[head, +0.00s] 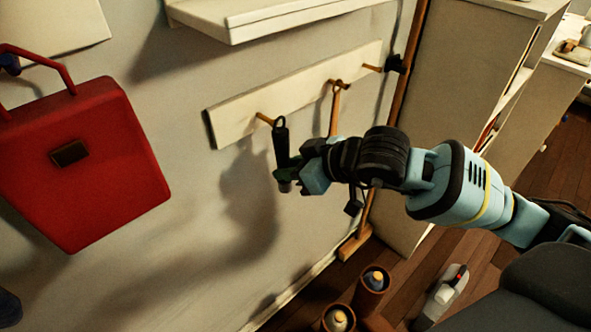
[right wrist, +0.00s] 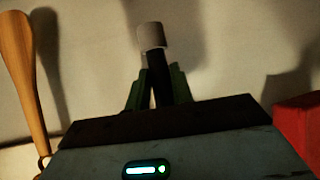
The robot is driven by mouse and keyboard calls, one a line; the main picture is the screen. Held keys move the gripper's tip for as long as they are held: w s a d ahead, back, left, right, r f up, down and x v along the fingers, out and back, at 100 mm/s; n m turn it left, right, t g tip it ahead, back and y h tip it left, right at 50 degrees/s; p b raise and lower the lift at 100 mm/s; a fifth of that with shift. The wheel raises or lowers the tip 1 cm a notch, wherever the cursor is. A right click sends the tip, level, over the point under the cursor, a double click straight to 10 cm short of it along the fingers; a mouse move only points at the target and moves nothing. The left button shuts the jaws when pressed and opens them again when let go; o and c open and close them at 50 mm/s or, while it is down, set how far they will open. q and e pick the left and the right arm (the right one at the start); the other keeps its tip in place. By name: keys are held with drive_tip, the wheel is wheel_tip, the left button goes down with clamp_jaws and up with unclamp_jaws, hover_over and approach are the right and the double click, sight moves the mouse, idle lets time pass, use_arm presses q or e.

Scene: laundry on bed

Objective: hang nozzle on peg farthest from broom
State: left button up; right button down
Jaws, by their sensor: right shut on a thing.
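The nozzle (head: 281,145) is a dark stick with a loop at its top and a pale grey end. My right gripper (head: 292,176) is shut on its lower part. In the right wrist view the nozzle (right wrist: 157,76) stands between the green fingers (right wrist: 155,92). Its loop is at the tip of the left peg (head: 265,118); I cannot tell if it is around the peg. The broom (head: 405,45) stands upright at the rail's right end, by the right peg (head: 371,68). The left peg is farthest from it. My left gripper is out of view.
A wooden-handled tool (head: 334,112) hangs on the middle peg; its handle shows in the wrist view (right wrist: 24,85). A red case (head: 95,165) hangs at left. A shelf (head: 265,20) juts out above the rail (head: 225,122). Pots with bottles (head: 372,283) stand on the floor.

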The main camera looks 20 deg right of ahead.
drive_tip(key=shift+w+a+f, duration=0.1)
drive_tip(key=shift+w, duration=0.35)
drive_tip(key=shift+b, duration=0.4)
drive_tip(key=shift+a+f, duration=0.1)
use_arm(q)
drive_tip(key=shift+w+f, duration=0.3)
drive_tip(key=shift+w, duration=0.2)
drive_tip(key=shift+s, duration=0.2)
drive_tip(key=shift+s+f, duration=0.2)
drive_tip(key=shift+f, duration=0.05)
use_arm(e)
drive_tip(key=c, duration=1.1)
unclamp_jaws()
drive_tip(key=shift+c, duration=0.2)
use_arm(q)
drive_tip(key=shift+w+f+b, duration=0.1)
drive_tip(key=shift+b, duration=0.25)
use_arm(e)
drive_tip(key=v, duration=0.7)
drive_tip(key=shift+s+d+r, duration=0.2)
drive_tip(key=shift+s, duration=0.1)
